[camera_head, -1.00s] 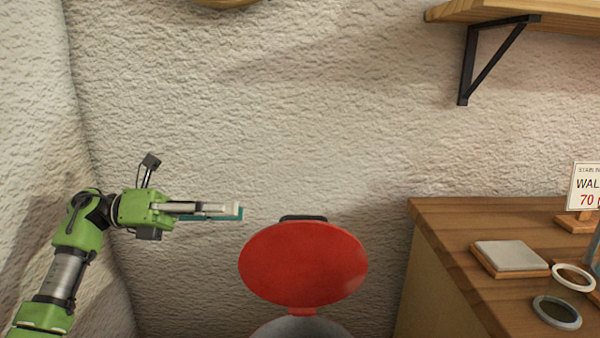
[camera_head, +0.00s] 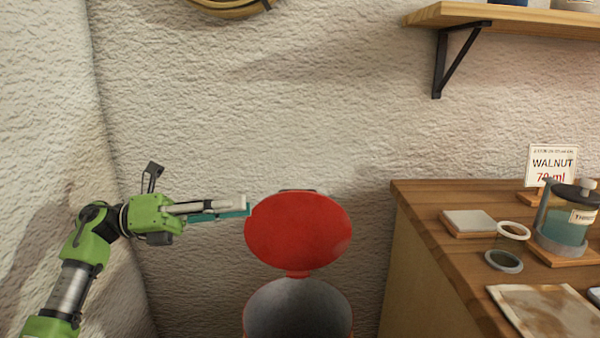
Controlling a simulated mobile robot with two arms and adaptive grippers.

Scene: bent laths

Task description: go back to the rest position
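My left gripper (camera_head: 238,207) reaches in from the left on a green arm, in front of the textured wall. Its fingers are seen from the side, a pale one and a teal one close together, so I cannot tell whether they are open or shut. No held object is visible. The fingertips are beside the upper left edge of a raised red lid (camera_head: 298,232), and whether they touch it I cannot tell. My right gripper is not in view.
The red bin (camera_head: 299,309) stands open under its lid. A shelf (camera_head: 515,22) is above.

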